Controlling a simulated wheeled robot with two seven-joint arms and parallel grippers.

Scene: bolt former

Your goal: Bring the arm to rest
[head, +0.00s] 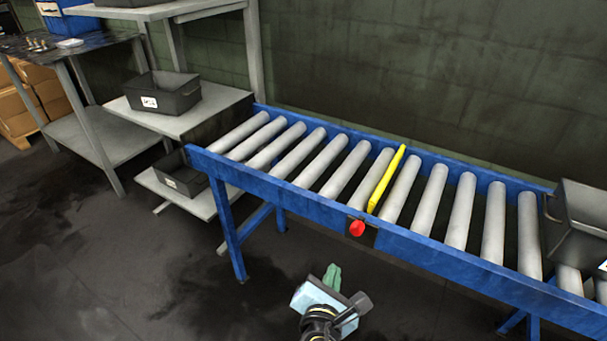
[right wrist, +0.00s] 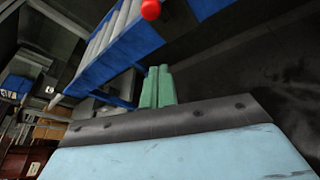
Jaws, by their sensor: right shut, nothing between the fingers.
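My right gripper (head: 333,275) shows at the bottom middle of the head view, in front of the blue roller conveyor and above the dark floor. Its green fingers are together with nothing between them. In the right wrist view, the green fingers (right wrist: 158,87) stand side by side, shut and empty, pointing toward the conveyor (right wrist: 130,50). The gripper is apart from the conveyor. My left gripper is in neither view.
The blue conveyor (head: 300,190) has grey rollers, a yellow bar (head: 386,180) and a red button (head: 357,228). A dark bin (head: 580,222) sits at its right end. Grey shelves with dark bins (head: 162,93) stand at left. The floor (head: 130,270) at front left is clear.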

